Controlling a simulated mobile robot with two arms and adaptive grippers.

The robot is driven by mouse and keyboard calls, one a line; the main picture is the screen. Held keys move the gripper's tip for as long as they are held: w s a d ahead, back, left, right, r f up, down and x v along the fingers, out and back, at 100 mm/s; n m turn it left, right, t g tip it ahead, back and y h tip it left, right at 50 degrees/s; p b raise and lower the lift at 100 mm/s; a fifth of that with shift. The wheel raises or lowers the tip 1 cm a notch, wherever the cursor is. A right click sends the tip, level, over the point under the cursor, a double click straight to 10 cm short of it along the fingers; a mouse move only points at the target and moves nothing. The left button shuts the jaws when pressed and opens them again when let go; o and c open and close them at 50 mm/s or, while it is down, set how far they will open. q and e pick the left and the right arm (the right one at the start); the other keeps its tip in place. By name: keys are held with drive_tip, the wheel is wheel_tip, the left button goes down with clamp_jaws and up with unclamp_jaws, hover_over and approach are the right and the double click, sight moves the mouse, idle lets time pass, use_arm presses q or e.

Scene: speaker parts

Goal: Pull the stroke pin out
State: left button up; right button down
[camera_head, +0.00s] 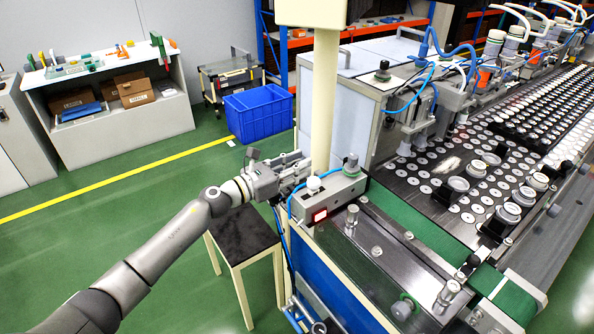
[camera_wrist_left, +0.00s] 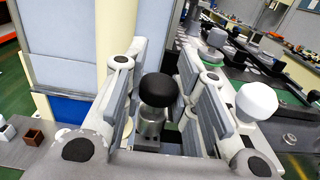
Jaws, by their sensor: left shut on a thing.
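My left gripper (camera_head: 294,168) reaches from the left to the near end of the machine, beside the cream post. In the left wrist view its two fingers stand on either side of a black ball knob (camera_wrist_left: 158,90) on a short metal stem (camera_wrist_left: 150,122), which I take to be the stroke pin. The gripper is shut on this pin. How deep the stem sits is hidden. In the head view the black knob is hidden by the gripper. A white ball knob (camera_wrist_left: 256,100) stands just right of the fingers; it also shows in the head view (camera_head: 313,184). My right gripper is not in view.
A grey control box (camera_head: 335,198) with a red lit window sits by the gripper. The cream post (camera_head: 325,110) rises close behind. A green belt (camera_head: 415,228) and a bed of round parts lie right. A small dark-topped table (camera_head: 241,238) stands below my arm.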

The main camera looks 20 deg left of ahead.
use_arm(q)
drive_tip(key=shift+r, duration=0.2)
drive_tip(key=shift+r+p, duration=0.65)
drive_tip(key=shift+r, duration=0.1)
drive_tip(key=o, duration=1.1)
drive_tip(key=shift+f, duration=0.1)
drive_tip(key=shift+f, duration=0.1)
